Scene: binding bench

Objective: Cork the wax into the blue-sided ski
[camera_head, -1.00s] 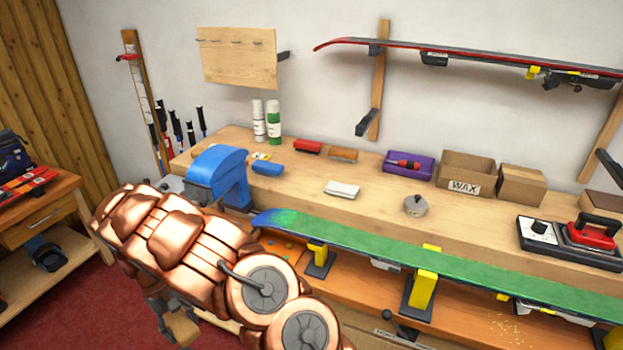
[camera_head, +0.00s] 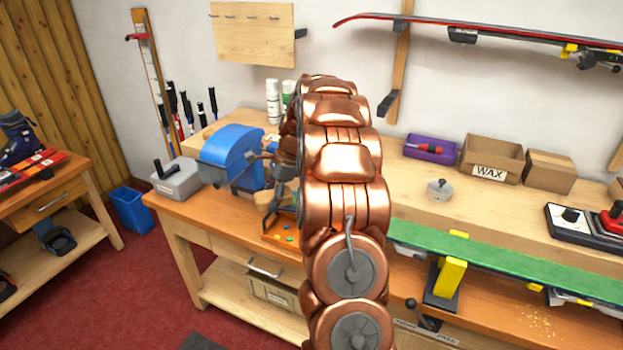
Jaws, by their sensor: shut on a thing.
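My gripper (camera_head: 279,180), dark grey and partly hidden by my copper arm, is at the bench's left part, beside the blue machine. It is shut on a tan block (camera_head: 268,203) that looks like the cork. A ski with a green base (camera_head: 520,263) lies base up across the yellow-topped vise supports (camera_head: 447,278) at the bench front. My gripper and block are left of it, apart from its visible part. My arm hides its left end, and its side colour cannot be made out clearly.
A blue machine (camera_head: 232,154) and grey box (camera_head: 176,180) stand at the bench's left end. Behind the ski are a grey round pot (camera_head: 440,190), purple tray (camera_head: 430,150) and WAX box (camera_head: 491,160). A red-edged ski (camera_head: 480,38) hangs on the wall.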

